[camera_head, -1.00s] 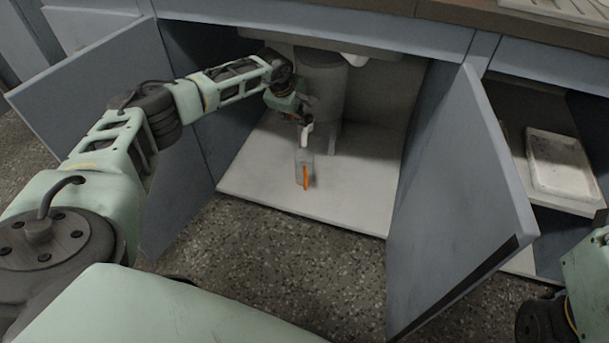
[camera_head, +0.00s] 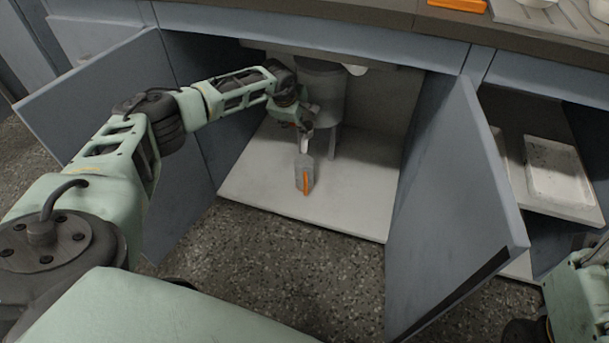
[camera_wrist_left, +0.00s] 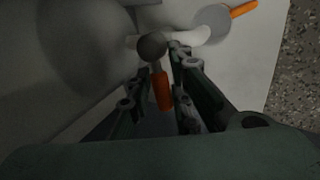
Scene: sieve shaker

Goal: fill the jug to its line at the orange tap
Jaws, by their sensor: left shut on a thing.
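The jug (camera_head: 301,175) is grey with an orange handle and stands upright on the cabinet floor. It is under the white spout (camera_head: 305,142) of the tap. In the left wrist view the jug (camera_wrist_left: 210,20) is partly behind the spout, and its water level cannot be made out. The tap's orange lever (camera_wrist_left: 162,91) hangs below a dark ball joint. My left gripper (camera_head: 302,122) is at the tap above the jug; in the wrist view its fingers (camera_wrist_left: 160,100) are closed around the lever.
A large grey cylinder (camera_head: 321,92) stands behind the tap. Open blue doors flank the cabinet, the right one (camera_head: 452,200) reaching forward. The white cabinet floor (camera_head: 355,205) is clear right of the jug. A white tray (camera_head: 560,172) lies in the right compartment.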

